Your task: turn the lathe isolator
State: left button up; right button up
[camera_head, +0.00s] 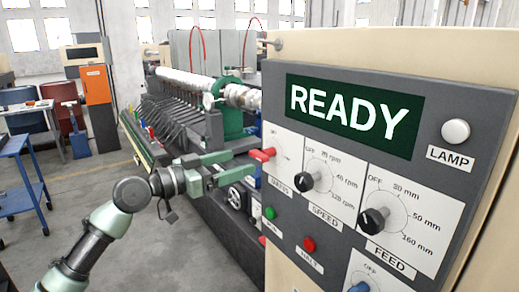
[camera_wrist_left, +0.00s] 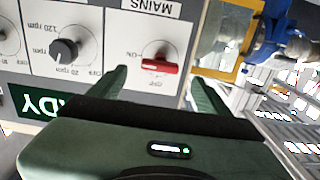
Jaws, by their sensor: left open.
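The lathe isolator is a red bar handle (camera_head: 262,154) on a white plate labelled MAINS, at the left edge of the control panel. In the left wrist view the red handle (camera_wrist_left: 160,66) lies level across its dial, and the panel appears upside down. My left gripper (camera_head: 254,161) is open in front of the plate. Its fingers (camera_wrist_left: 162,82) stand to either side of the handle in the wrist view, with gaps between. I cannot tell whether the fingertips reach the handle's depth. My right gripper is not in view.
The panel carries a READY display (camera_head: 355,112), black SPEED (camera_head: 310,181) and FEED (camera_head: 374,218) knobs, a green button (camera_head: 270,212), a red button (camera_head: 309,244) and a lamp (camera_head: 456,131). The lathe bed stands behind my left gripper. Open floor and a blue cart (camera_head: 22,165) are at left.

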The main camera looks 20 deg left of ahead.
aim_at(255, 155)
pick_arm(q)
jog(key=p+x, duration=0.1)
jog(key=x, duration=0.1)
jog(key=p+x, duration=0.1)
jog(key=x, duration=0.1)
jog(key=p+x, duration=0.1)
jog(key=x, duration=0.2)
jog(key=shift+s+r, duration=0.1)
jog(key=shift+r, duration=0.25)
jog(key=shift+w+d+f+p, duration=0.1)
jog(key=shift+w+d+p, duration=0.2)
jog(key=shift+w+p, duration=0.05)
jog(key=shift+a+f, duration=0.1)
jog(key=shift+c, duration=0.4)
jog(key=c, duration=1.3)
